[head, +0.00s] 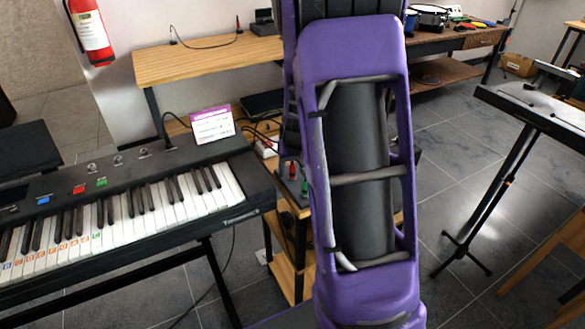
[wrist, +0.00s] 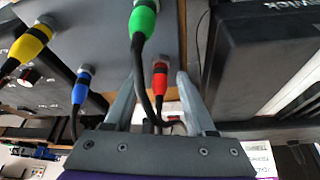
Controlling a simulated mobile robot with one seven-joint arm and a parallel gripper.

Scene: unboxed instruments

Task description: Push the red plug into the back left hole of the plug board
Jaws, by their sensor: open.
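In the wrist view the red plug (wrist: 160,80) lies between the fingers of my gripper (wrist: 159,84), its dark cable running down toward the palm. The fingers are open, with a gap on each side of the plug. The plug's metal end points at the grey plug board (wrist: 112,45); I cannot tell how deep it sits. A green plug (wrist: 144,20), a blue plug (wrist: 80,92) and a yellow plug (wrist: 32,42) show nearby. In the head view a red plug (head: 293,169) shows beside my arm, which hides much of the board. The back left hole cannot be made out.
A keyboard (head: 130,205) on a stand fills the left. A wooden desk (head: 200,62) stands behind, with a white and purple card (head: 212,126) below it. In the wrist view a dark box-like body (wrist: 245,60) is close to the right finger. Open floor (head: 455,200) lies right.

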